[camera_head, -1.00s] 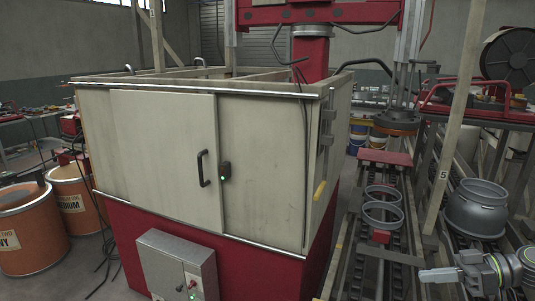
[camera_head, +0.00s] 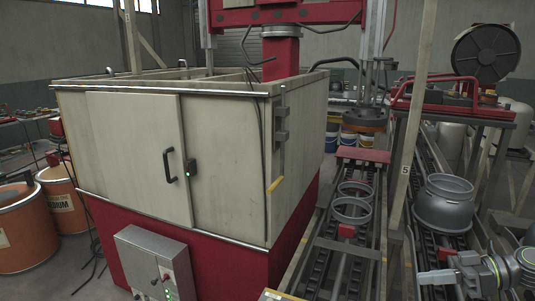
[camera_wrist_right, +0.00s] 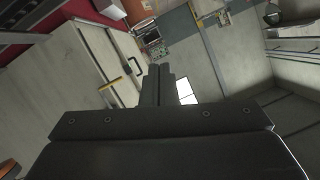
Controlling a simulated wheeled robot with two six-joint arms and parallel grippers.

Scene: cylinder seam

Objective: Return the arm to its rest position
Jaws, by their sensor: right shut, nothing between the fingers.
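My right gripper (camera_head: 426,278) shows at the lower right of the head view, with its arm coming in from the right edge. Its fingers point left, towards the roller track. In the right wrist view the two dark fingers (camera_wrist_right: 158,86) lie together, shut, with nothing between them. My left arm and gripper are not in the head view.
A cream cabinet (camera_head: 130,145) with a black handle and red base stands at left. Grey rings (camera_head: 350,210) sit on the roller track, and a grey cylinder body (camera_head: 446,203) stands on the right track. A wooden post (camera_head: 409,130) rises between the tracks.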

